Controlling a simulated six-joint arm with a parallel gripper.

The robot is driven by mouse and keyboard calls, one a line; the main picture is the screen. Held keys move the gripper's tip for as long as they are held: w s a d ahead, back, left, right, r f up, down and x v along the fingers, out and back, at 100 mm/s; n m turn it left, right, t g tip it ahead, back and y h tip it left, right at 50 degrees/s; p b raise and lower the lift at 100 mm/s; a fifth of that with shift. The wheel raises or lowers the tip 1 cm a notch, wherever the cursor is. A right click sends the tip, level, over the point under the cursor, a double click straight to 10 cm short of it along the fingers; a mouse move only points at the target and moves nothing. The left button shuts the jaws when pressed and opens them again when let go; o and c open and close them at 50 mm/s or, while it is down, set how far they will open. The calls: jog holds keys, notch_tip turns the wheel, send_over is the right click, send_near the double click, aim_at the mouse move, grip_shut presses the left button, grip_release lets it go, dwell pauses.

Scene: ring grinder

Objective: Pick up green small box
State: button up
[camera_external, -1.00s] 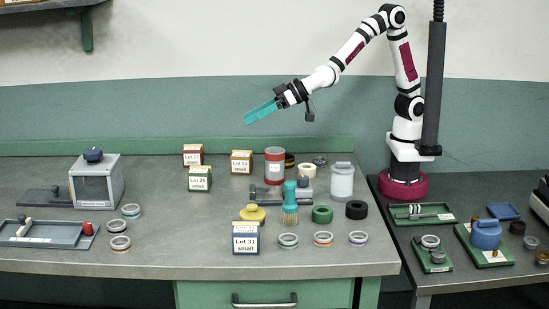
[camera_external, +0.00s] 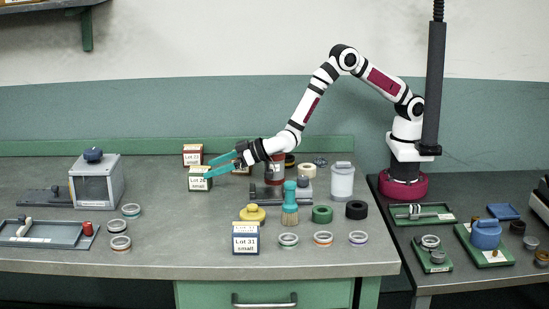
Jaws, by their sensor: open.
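The green small box (camera_external: 199,183) stands upright on the bench, with a white label on its front that is partly covered by my gripper. My gripper (camera_external: 206,168) has teal fingers spread open and pointing left. Its fingertips are at the upper right of the green box in the picture. One finger crosses the box's top right part, and the other lies above it. Nothing is held between the fingers. I cannot tell whether the fingers touch the box.
A red box (camera_external: 192,152) stands just behind. A blue box (camera_external: 245,240), yellow object (camera_external: 252,213) and brush (camera_external: 289,206) stand in front right.

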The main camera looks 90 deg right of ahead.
aim_at(200, 173)
jog(key=x, duration=0.5)
jog(key=shift+w+f, duration=0.15)
jog(key=shift+f, duration=0.1)
jog(key=shift+r, duration=0.1)
grip_shut()
